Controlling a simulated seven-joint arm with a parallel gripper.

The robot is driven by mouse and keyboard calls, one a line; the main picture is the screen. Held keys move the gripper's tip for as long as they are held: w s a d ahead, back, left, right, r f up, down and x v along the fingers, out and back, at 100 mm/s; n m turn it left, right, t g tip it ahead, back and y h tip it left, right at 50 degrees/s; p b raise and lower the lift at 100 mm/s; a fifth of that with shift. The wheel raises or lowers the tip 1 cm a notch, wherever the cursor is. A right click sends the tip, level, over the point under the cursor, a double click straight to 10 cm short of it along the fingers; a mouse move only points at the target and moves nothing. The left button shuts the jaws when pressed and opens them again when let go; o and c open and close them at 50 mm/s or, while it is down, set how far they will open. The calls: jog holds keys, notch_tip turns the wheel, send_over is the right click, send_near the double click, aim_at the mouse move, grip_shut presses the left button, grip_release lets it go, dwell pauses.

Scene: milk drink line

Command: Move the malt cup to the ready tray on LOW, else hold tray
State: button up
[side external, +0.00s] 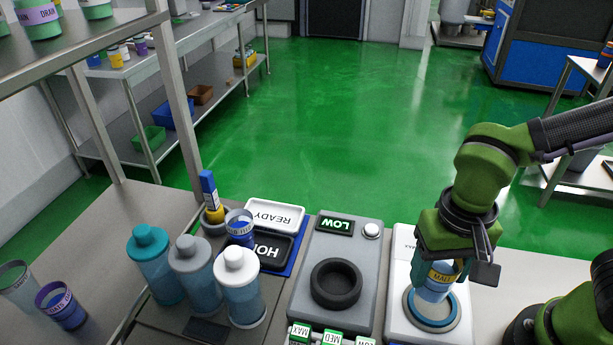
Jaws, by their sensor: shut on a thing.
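My gripper (447,264) is shut on a blue cup with a yellow label (436,283), the malt cup as far as the inverted lettering reads. The cup is upright at the blue-ringed pad (453,321) of a white unit; I cannot tell whether it touches the pad. A grey unit to its left has a display (335,225) reading LOW and an empty black ring (336,284). The white ready tray (268,213) is at the back, marked READY. The black hold tray (279,250) is in front of it, its lettering partly hidden by a bottle.
Teal, grey and white-capped bottles (239,287) stand left of the grey unit. The READY surface looks clear.

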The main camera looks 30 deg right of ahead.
jog(key=shift+s+d+f+m, duration=0.15)
jog(key=shift+s+f+m, duration=0.1)
jog(key=shift+m, duration=0.35)
jog(key=shift+s+d+f+m, duration=0.15)
jog(key=shift+s+f+m, duration=0.1)
jog(key=shift+m, duration=0.35)
jog(key=shift+w+m, duration=0.15)
jog(key=shift+m, duration=0.55)
jog(key=shift+a, duration=0.1)
jog(key=w+a, duration=0.3)
jog(key=w, duration=0.1)
jog(key=w+a+f, duration=0.1)
jog(key=w+a, duration=0.5)
jog(key=w, duration=0.1)
jog(key=shift+w+a+f, duration=0.1)
jog(key=shift+w+f, duration=0.15)
jog(key=shift+w, duration=0.05)
jog(key=shift+w+a, duration=0.45)
jog(key=shift+w, duration=0.05)
notch_tip(320, 180, down, 3)
jog(key=shift+d+r, duration=0.1)
jog(key=shift+r, duration=0.05)
jog(key=shift+f, duration=0.2)
jog(key=shift+f, duration=0.1)
